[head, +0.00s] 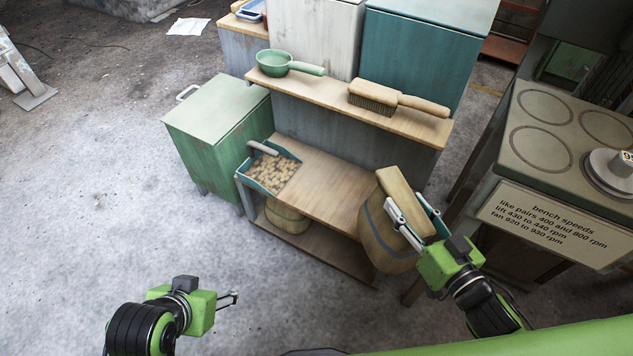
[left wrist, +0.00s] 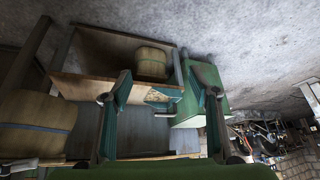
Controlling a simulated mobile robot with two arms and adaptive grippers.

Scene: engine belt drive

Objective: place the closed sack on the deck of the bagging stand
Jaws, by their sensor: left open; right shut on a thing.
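The closed sack (head: 380,238) is tan with a dark band and a flat folded top. My right gripper (head: 413,222) is shut on its top. The sack hangs slightly tilted at the right front end of the wooden deck (head: 325,192) of the bagging stand and hides that corner. I cannot tell whether it touches the deck. It also shows at the left of the left wrist view (left wrist: 38,118). My left gripper (head: 234,298) is open and empty, low in front of the stand; its spread fingers show in the left wrist view (left wrist: 165,100).
A teal tray of tan pieces (head: 270,172) takes the deck's left end. The deck's middle is bare. Another sack (head: 287,217) sits on the shelf below. A green bin (head: 215,125) stands left, a bench (head: 555,205) right.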

